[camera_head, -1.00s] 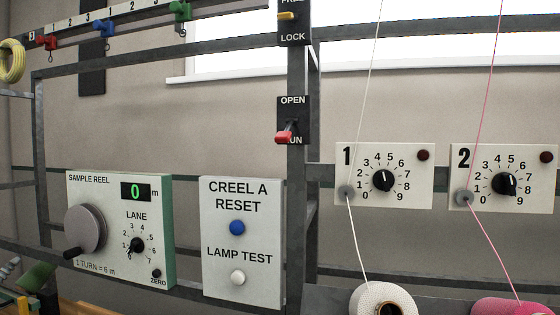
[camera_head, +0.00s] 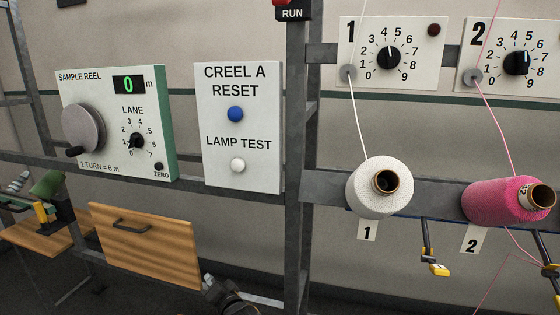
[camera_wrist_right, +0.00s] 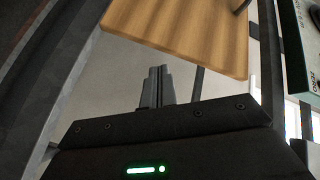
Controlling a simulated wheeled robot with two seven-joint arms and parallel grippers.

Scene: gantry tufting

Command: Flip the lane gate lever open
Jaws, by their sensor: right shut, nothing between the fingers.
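A black plate marked RUN (camera_head: 292,14) is at the top edge in the head view. Only the bottom of its red lever (camera_head: 283,2) shows beside the lettering, the rest cut off by the frame. No label in view names the lane gate. My right gripper (camera_head: 208,283) is low in the head view, well below the plate, near the wooden drawer front. In the right wrist view its fingers (camera_wrist_right: 157,86) are together and empty, with the wooden panel (camera_wrist_right: 185,30) beyond them. My left gripper is not in view.
The upright post (camera_head: 295,150) stands between the reset panel (camera_head: 238,170) and the yarn cones. The sample reel box (camera_head: 95,165) is at left, above the wooden drawer front (camera_head: 145,255). Yellow-tipped arms (camera_head: 435,269) hang below the white cone (camera_head: 378,200) and the pink cone (camera_head: 495,203).

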